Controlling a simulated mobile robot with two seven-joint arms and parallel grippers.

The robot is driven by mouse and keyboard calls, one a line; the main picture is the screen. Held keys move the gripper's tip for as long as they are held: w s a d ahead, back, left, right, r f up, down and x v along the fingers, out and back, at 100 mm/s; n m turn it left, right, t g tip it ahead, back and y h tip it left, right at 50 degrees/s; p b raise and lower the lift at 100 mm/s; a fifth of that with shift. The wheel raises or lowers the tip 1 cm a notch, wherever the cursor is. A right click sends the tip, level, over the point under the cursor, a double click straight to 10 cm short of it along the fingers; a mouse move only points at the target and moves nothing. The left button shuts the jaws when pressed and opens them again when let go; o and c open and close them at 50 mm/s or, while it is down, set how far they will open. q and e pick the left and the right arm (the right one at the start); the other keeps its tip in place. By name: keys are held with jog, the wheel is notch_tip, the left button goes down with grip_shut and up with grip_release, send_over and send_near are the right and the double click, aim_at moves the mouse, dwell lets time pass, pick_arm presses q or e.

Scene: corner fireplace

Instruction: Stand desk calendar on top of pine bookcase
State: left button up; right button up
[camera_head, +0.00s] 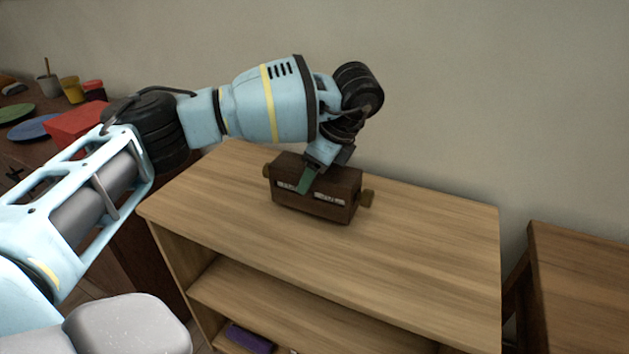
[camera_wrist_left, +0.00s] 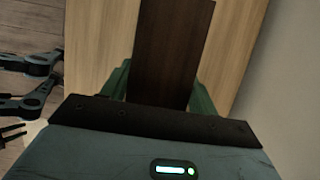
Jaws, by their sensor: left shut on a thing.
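The desk calendar (camera_head: 290,203) is a dark brown wooden block with a round knob at each end and pale windows in its front. It is upright at the top of the pine bookcase (camera_head: 420,230), near the back; I cannot tell if it touches the wood. My left gripper (camera_head: 314,175) reaches down from above and is shut on the calendar, one green finger across its front. The far finger is hidden in the head view. In the left wrist view the calendar (camera_wrist_left: 172,45) sits between both green fingers of my left gripper (camera_wrist_left: 160,80).
The bookcase top is clear in front of and right of the calendar. A lower shelf holds a purple item (camera_head: 248,338). A brown wooden table (camera_head: 585,285) stands at right. A dark table at left holds plates, a red box (camera_head: 75,122) and cups. A wall is behind.

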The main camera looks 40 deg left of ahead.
pick_arm(q)
notch_tip(320, 180, down, 2)
jog(key=shift+f, duration=0.1)
pick_arm(e)
jog(key=shift+s+f, duration=0.15)
jog(key=shift+s, duration=0.1)
pick_arm(q)
jog(key=o, duration=1.1)
jog(key=p+v, duration=0.2)
jog(key=v, duration=0.8)
jog(key=shift+d+r, duration=0.1)
jog(key=shift+r, duration=0.3)
jog(key=shift+w+d+r+p, duration=0.1)
jog(key=shift+d+r+p, duration=0.2)
jog(key=shift+r, duration=0.35)
pick_arm(e)
jog(key=shift+s+a+r, duration=0.1)
jog(key=shift+s+r, duration=0.1)
jog(key=shift+r, duration=0.3)
jog(key=shift+s+r, duration=0.2)
jog(key=shift+r, duration=0.3)
